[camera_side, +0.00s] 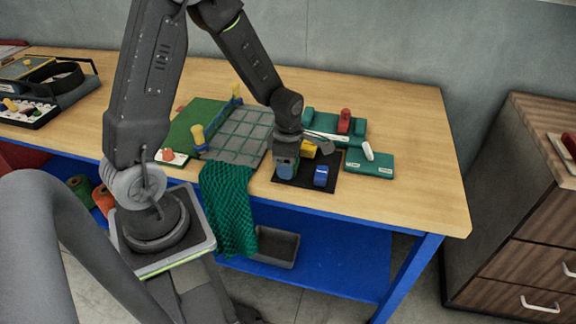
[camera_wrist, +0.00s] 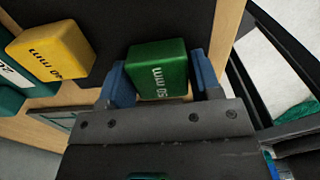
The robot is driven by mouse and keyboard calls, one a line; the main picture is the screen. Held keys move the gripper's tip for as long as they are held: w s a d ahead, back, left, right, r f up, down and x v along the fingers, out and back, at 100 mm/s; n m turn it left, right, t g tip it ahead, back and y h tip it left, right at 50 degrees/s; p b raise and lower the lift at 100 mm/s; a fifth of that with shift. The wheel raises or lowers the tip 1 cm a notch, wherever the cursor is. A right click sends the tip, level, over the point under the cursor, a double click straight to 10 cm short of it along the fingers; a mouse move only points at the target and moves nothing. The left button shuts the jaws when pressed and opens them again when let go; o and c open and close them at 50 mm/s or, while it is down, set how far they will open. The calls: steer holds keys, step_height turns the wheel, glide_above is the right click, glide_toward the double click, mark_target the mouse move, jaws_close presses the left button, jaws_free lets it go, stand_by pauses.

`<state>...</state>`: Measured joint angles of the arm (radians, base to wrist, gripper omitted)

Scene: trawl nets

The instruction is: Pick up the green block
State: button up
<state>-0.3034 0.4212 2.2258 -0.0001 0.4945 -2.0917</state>
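The green block (camera_wrist: 157,70), marked 50 mm, lies between the two blue fingers of my gripper (camera_wrist: 160,80) in the wrist view. A finger stands close along each side of it; whether both press on it cannot be made out. In the side view my gripper (camera_side: 286,165) points down at the black mat (camera_side: 292,183), low over its left part. The green block is hidden there behind the gripper.
A yellow block (camera_side: 308,150) stands behind my gripper, also at left in the wrist view (camera_wrist: 52,53). A blue block (camera_side: 321,176) stands to its right. Teal trays (camera_side: 370,165) lie further right. Green netting (camera_side: 230,205) hangs over the front edge. The table's right end is clear.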

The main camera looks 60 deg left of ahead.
steer(key=c, duration=0.5)
steer(key=shift+c, duration=0.2)
steer(key=shift+r, duration=0.1)
